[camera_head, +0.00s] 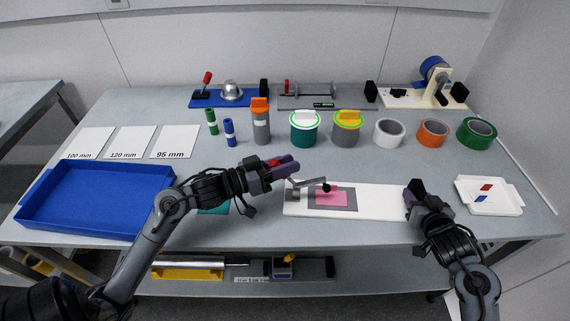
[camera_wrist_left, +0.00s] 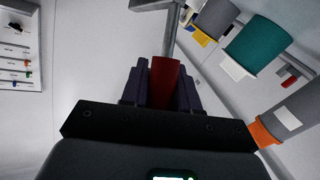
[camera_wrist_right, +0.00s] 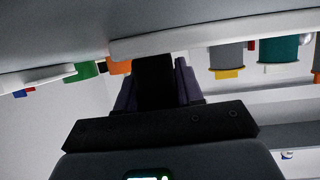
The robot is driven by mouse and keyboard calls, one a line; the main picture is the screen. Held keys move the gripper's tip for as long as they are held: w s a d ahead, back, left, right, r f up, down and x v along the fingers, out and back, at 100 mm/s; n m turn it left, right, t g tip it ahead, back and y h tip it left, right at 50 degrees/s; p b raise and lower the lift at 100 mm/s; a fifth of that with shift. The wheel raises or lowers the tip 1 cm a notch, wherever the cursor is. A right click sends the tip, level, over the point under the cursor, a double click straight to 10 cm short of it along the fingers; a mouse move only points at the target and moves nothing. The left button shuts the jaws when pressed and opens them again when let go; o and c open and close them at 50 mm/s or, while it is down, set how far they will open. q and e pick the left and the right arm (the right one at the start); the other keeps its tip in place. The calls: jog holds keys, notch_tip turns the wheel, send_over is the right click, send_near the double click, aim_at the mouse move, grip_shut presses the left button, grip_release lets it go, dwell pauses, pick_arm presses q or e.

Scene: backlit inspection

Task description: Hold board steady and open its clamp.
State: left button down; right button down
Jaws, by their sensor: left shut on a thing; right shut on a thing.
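A long white board (camera_head: 380,201) lies on the table in the head view, with a pink patch (camera_head: 331,198) on a grey pad near its left part. The clamp's metal arm (camera_head: 308,183) reaches over the pad, with a black knob at its end. My left gripper (camera_head: 287,167) is shut on the clamp's red handle (camera_wrist_left: 167,85), and the metal arm (camera_wrist_left: 170,38) extends beyond it. My right gripper (camera_head: 415,189) is shut on a black block (camera_wrist_right: 153,80) at the board's right end. The clamp's base is partly hidden by my left gripper.
A blue tray (camera_head: 22,217) is at the left and a small white tray (camera_head: 489,209) with red and blue pieces at the right. Canisters and tape rolls (camera_head: 433,132) line the middle. Fixtures (camera_head: 228,97) stand at the back. Labelled white cards (camera_head: 130,142) lie behind the blue tray.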

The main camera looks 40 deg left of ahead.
pick_arm(q)
jog(key=shift+s+a+f+n+t, duration=0.3)
jog(key=shift+a+n+t, duration=0.1)
jog(key=shift+t, duration=0.2)
jog(key=c, duration=0.9)
grip_release()
jog(key=shift+r, duration=0.1)
notch_tip(320, 180, up, 10)
